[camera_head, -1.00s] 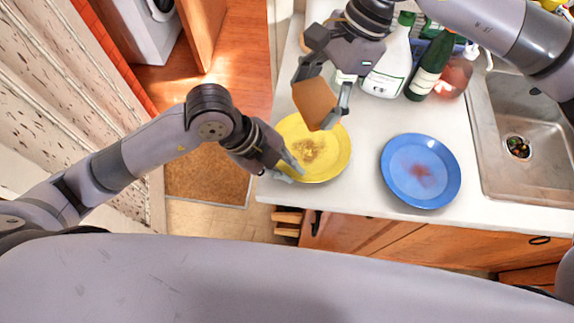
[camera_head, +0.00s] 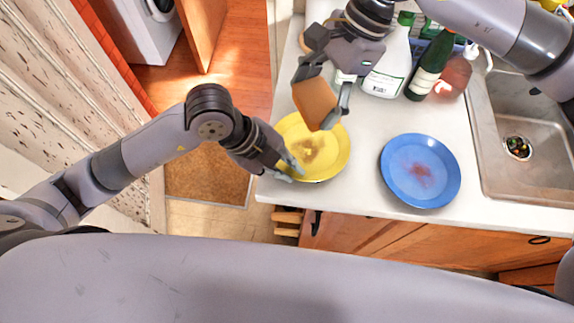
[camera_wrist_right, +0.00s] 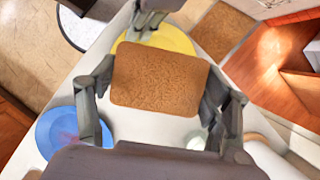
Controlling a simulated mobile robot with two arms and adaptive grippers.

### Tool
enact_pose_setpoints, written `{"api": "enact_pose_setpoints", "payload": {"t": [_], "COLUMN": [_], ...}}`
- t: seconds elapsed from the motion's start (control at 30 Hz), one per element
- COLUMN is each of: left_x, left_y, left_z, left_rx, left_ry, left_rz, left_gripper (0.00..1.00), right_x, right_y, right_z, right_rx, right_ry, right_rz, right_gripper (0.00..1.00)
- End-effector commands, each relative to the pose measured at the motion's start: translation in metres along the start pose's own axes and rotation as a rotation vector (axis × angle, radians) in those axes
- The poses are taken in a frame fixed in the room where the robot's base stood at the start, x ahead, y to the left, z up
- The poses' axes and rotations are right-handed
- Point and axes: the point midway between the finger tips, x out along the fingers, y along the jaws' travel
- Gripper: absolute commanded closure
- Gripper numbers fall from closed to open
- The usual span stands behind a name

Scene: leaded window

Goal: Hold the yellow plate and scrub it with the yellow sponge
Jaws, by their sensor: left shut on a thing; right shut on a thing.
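The yellow plate (camera_head: 335,157) is at the counter's near left corner, with a brownish stain in its middle. My left gripper (camera_head: 289,168) is shut on the plate's left rim. My right gripper (camera_head: 322,100) is shut on an orange-brown sponge (camera_head: 314,104), which is tilted over the plate's far edge. I cannot tell whether the sponge touches the plate. In the right wrist view the sponge (camera_wrist_right: 158,80) sits between both fingers and hides much of the yellow plate (camera_wrist_right: 172,40). My left gripper also shows there, at the top.
A blue plate (camera_head: 437,178) with a reddish stain lies to the right on the white counter (camera_head: 365,190). A white bottle (camera_head: 388,75), a green bottle (camera_head: 431,68) and a pinkish bottle (camera_head: 455,78) stand behind. The sink (camera_head: 535,175) is at far right.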

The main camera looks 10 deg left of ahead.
Motion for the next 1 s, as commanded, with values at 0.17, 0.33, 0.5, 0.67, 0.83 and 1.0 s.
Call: {"api": "enact_pose_setpoints", "payload": {"t": [0.17, 0.33, 0.5, 0.67, 0.83, 1.0], "left_x": [0.002, 0.002, 0.002, 0.002, 0.003, 0.003], "left_y": [0.004, 0.004, 0.004, 0.004, 0.004, 0.004], "left_z": [0.002, 0.002, 0.002, 0.002, 0.002, 0.002], "left_rx": [-0.009, -0.009, -0.009, -0.009, -0.009, -0.009], "left_ry": [-0.003, -0.003, -0.002, -0.002, -0.002, -0.002], "left_rz": [0.013, 0.013, 0.014, 0.014, 0.014, 0.014], "left_gripper": [1.0, 1.0, 1.0, 1.0, 1.0, 1.0], "right_x": [0.0, 0.016, 0.047, 0.062, 0.07, 0.084], "right_y": [0.0, 0.0, -0.001, -0.002, -0.002, -0.001], "right_z": [0.0, -0.006, -0.019, -0.025, -0.029, -0.035], "right_rx": [0.0, 0.001, 0.001, 0.001, 0.0, 0.002], "right_ry": [0.0, -0.005, -0.009, -0.006, -0.005, -0.005], "right_rz": [0.0, 0.004, 0.004, 0.0, 0.0, 0.002], "right_gripper": [0.5, 0.5, 0.5, 0.5, 0.5, 0.5]}}
